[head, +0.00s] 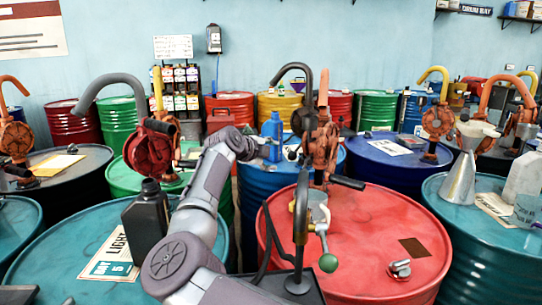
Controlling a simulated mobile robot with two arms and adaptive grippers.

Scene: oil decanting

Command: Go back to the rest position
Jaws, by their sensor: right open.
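My right arm rises from the bottom middle, bends at a round joint and reaches up over the drums. My right gripper (262,146) is at its far end, small in the picture, beside a blue bottle (272,128) above a blue drum (253,190). The gripper is open. Whether its fingers touch the bottle I cannot tell. My left gripper is not in view.
A red drum (375,225) with a hand pump stands at front right. A black bottle (147,222) stands on the teal drum (75,240), close to my arm. A metal funnel (464,172) stands on the right teal drum. More drums with pumps crowd behind.

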